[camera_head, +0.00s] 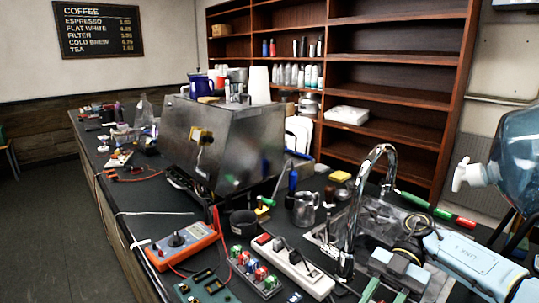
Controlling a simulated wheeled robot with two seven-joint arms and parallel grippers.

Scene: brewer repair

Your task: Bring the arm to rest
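My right arm (475,262), pale blue and marked LINK 5, comes in from the lower right over the sink end of the counter. Its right gripper (392,275) is low beside the sink, close to the chrome tap. My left arm and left gripper are out of view.
A tall chrome tap (352,215) rises left of my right arm. A water bottle (515,155) with a white spigot hangs at the right edge. A white power strip (297,266), an orange multimeter (181,245) and a steel brewer (222,143) crowd the dark counter.

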